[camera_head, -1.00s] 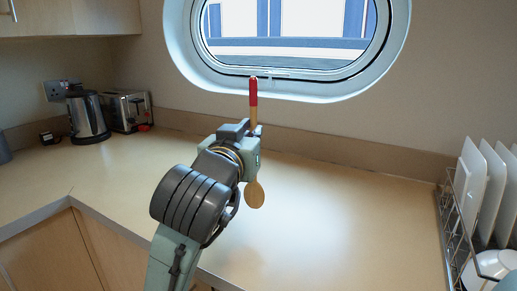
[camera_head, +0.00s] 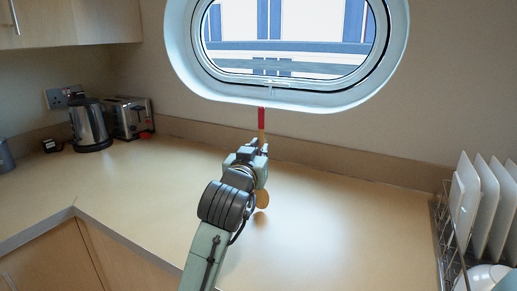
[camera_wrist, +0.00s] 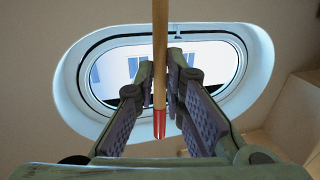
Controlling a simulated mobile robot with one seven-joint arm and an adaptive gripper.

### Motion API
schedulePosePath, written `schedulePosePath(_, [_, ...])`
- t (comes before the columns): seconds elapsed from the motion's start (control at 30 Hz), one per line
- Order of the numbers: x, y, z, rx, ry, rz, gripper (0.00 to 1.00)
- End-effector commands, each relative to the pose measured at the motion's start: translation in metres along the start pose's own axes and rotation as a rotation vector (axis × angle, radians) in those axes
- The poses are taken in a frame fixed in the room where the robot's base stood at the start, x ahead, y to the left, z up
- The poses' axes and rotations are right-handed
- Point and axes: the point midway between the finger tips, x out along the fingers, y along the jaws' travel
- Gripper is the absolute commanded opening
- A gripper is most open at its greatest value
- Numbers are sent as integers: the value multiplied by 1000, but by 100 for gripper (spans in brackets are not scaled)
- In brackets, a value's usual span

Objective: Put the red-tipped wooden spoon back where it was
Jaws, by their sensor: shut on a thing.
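The red-tipped wooden spoon (camera_head: 261,118) is upright in the head view, red tip up and bowl down. Its bowl (camera_head: 262,199) shows just below my gripper (camera_head: 258,150), low over the counter; I cannot tell whether it touches the counter. My gripper is shut on the spoon's handle. In the wrist view the spoon (camera_wrist: 160,60) runs down from the top edge between the two fingers of my gripper (camera_wrist: 160,75), with the red tip toward the bottom. The middle of the handle is partly hidden by my gripper in the head view.
The counter (camera_head: 330,215) is clear around the spoon. An oval porthole (camera_head: 290,98) is in the wall behind. A kettle (camera_head: 90,125) and toaster (camera_head: 130,117) stand at the back left. A dish rack (camera_head: 445,235) with white plates (camera_head: 465,200) stands at the right.

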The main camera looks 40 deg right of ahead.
Motion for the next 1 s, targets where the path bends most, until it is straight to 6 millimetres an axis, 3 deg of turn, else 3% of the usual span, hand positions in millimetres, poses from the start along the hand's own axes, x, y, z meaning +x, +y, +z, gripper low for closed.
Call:
schedulePosePath(0.3, [0,0,5,-1,0,0,0])
schedulePosePath(0.33, [0,0,4,0,0,0,12])
schedulePosePath(0.6, [0,0,4,0,-1,0,30])
schedulePosePath(1.0, [-2,0,-1,0,0,0,31])
